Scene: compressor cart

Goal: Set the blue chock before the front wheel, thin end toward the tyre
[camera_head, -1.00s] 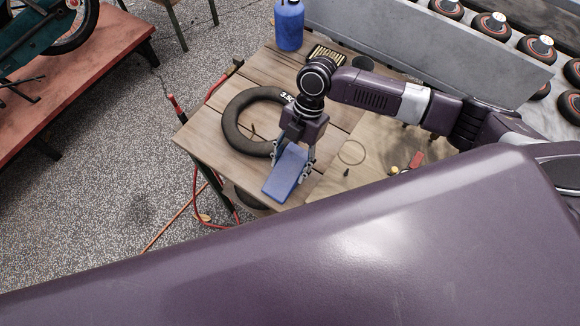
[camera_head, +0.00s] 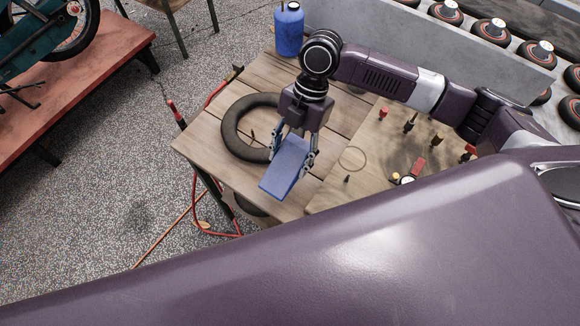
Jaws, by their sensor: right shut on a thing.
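My right gripper (camera_head: 293,158) hangs over the wooden table top and is shut on the blue chock (camera_head: 286,168). One finger shows on each side of it. The chock's broad blue face is turned up and slopes toward the near edge; I cannot tell which end is thin. It appears to be above the boards, but the height is unclear. A dark round wheel-like shape (camera_head: 252,204) shows partly under the table's near edge; I cannot tell if it is the front wheel. My left gripper is out of view.
A black tyre (camera_head: 232,140) lies on the table (camera_head: 205,142), partly behind my gripper. A blue bottle (camera_head: 289,30) stands at the back. Small red and dark parts (camera_head: 418,166) lie at right. A red hose (camera_head: 195,205) hangs by the left side. Grey floor (camera_head: 110,170) is open at left.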

